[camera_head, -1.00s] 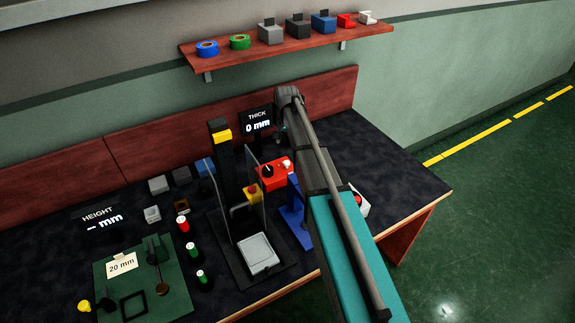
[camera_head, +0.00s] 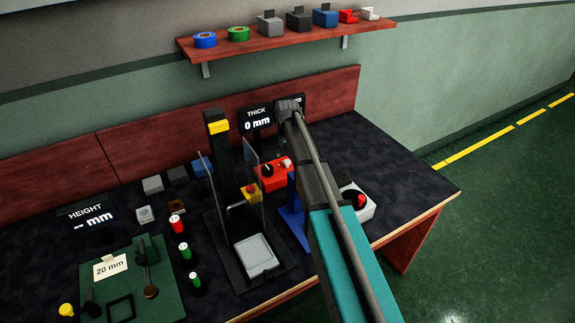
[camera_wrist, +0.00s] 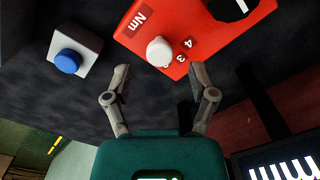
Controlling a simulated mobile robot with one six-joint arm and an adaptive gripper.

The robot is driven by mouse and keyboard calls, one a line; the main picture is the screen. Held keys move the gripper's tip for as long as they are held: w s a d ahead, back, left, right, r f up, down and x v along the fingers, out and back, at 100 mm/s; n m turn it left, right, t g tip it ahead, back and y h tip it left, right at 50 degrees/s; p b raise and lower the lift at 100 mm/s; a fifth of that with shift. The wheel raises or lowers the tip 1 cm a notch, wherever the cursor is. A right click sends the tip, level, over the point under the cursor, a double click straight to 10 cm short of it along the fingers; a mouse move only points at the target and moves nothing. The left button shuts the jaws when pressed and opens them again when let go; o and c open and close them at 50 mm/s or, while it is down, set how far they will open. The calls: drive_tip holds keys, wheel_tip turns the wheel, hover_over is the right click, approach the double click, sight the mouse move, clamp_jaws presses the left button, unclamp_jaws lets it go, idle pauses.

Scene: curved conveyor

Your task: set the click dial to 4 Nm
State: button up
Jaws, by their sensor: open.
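The click dial is a white knob (camera_wrist: 158,51) on a red box (camera_wrist: 190,25), with the labels "Nm", "3" and "4" around it. Its present setting cannot be read. In the head view, the white knob (camera_head: 287,162) is on the right of the red box (camera_head: 274,178), beside a black knob (camera_head: 267,170). In the wrist view, my gripper (camera_wrist: 161,70) is open and empty, its fingertips spread either side of the knob's lower end in the picture. Whether they touch the box cannot be told. The gripper is hidden behind my arm in the head view.
A grey box with a blue button (camera_wrist: 67,62) is left of the dial in the wrist view. A white box with a red button (camera_head: 359,200) stands right of my arm. A clear-panelled press (camera_head: 218,150) stands left of the red box. The bench's far right is clear.

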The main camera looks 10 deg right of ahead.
sight(287, 164)
drive_tip(key=shift+f+b, duration=1.1)
drive_tip(key=shift+f, duration=0.35)
clamp_jaws()
